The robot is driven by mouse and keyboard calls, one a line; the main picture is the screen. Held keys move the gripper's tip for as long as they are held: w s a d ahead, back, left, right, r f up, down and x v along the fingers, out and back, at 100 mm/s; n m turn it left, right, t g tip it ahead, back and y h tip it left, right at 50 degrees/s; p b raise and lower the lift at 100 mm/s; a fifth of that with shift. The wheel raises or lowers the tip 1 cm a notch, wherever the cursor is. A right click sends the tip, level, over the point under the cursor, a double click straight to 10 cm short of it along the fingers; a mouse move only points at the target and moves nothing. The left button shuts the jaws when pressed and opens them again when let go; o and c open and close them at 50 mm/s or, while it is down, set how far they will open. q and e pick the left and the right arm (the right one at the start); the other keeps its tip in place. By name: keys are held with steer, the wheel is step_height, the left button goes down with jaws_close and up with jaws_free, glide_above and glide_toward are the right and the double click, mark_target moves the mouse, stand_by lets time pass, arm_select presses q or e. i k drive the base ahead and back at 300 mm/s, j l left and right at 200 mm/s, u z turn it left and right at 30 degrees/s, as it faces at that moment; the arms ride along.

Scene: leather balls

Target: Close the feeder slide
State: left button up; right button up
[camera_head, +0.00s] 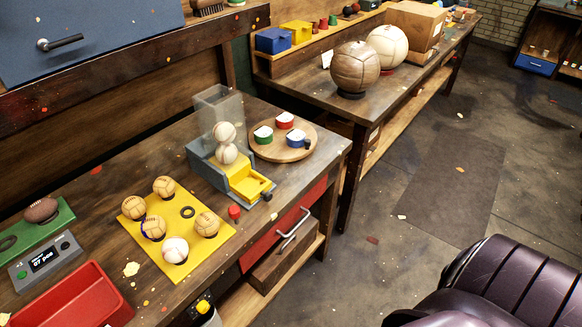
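The feeder stands on the near workbench, in the middle of the head view. It has a clear upright hopper (219,110) with pale leather balls (225,133) stacked in it, and a grey base (207,172). The yellow feeder slide (246,181) sticks out of the base toward the front right, with a small dark knob (267,196) at its outer end. No ball shows in the open part of the slide. Neither of my grippers is in view.
A round wooden board with small coloured tubs (283,155) sits right of the feeder. A yellow plate with several balls (188,246), a small red object (234,212) and a red tray (82,299) lie nearer. A purple padded thing (500,285) fills the bottom right.

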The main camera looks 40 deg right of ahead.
mark_target(247, 184)
steer(key=z, duration=0.85)
